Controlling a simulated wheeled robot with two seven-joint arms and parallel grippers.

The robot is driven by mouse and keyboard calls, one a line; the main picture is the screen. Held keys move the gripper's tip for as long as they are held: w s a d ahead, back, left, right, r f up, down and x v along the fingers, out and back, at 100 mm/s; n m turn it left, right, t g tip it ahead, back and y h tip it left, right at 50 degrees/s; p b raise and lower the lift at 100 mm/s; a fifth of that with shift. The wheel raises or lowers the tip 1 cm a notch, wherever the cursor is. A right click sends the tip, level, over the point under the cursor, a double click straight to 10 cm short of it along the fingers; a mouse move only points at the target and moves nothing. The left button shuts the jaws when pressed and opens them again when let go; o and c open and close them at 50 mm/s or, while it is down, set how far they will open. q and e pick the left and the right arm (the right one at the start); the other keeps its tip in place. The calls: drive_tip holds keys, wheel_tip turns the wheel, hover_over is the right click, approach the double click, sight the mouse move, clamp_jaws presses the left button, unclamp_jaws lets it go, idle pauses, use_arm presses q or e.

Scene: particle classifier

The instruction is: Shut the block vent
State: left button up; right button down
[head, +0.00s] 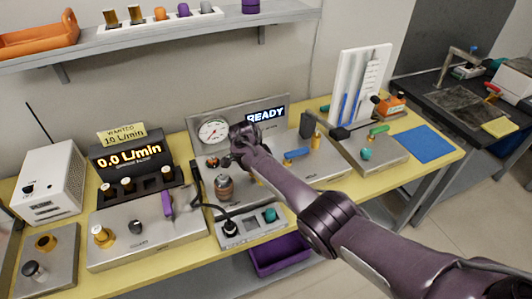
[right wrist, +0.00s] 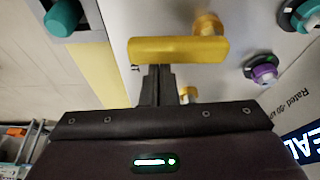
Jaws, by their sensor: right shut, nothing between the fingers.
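A yellow bar-shaped lever (right wrist: 178,50) lies across the top of the right wrist view, on a light panel; I cannot read a label saying it is the block vent. My right gripper (right wrist: 160,72) is shut and empty, its fingertips at the lever's lower edge; whether they touch it I cannot tell. In the head view my right arm reaches over the middle panel (head: 290,165), and its wrist hides part of the panel and the fingertips. My left gripper is not in view.
A gauge (head: 213,130) and a READY display (head: 265,115) stand behind the panel. In the right wrist view a purple knob (right wrist: 263,73) is right of the lever. The flow display (head: 131,157) reads 0.0 L/min. A purple bin (head: 278,255) sits below the bench.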

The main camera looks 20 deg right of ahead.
drive_tip(key=shift+d, duration=0.35)
drive_tip(key=d+p, duration=0.1)
drive_tip(key=d, duration=0.2)
drive_tip(key=shift+r, duration=0.1)
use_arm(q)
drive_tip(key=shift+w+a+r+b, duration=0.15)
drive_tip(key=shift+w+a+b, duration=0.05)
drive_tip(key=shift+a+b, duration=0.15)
use_arm(e)
drive_tip(key=v, duration=0.9)
drive_tip(key=shift+w+r, duration=0.35)
drive_tip(key=shift+s+a+f, duration=0.1)
